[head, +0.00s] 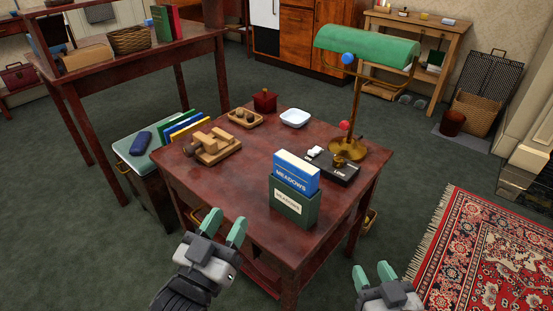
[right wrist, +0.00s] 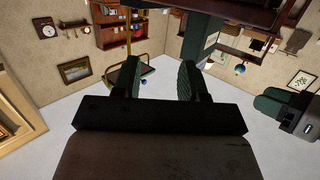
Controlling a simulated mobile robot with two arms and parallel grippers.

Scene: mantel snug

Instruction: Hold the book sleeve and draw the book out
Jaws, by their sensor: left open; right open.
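A blue book (head: 296,172) marked MEADOWS stands upright in a dark green book sleeve (head: 293,208) near the front right corner of the wooden table (head: 237,195). Its upper part sticks out above the sleeve. My left gripper (head: 223,228) is open and empty, in front of the table and to the left of the sleeve. My right gripper (head: 373,274) is open and empty, lower and to the right of the table; its fingers also show apart in the right wrist view (right wrist: 159,78). Neither gripper touches the book or sleeve.
A green-shaded lamp (head: 368,46) stands behind the sleeve, beside a black box (head: 333,167). A wooden block piece (head: 212,147), a small tray (head: 246,118) and a white dish (head: 295,118) are farther back. The table's front left area is clear.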

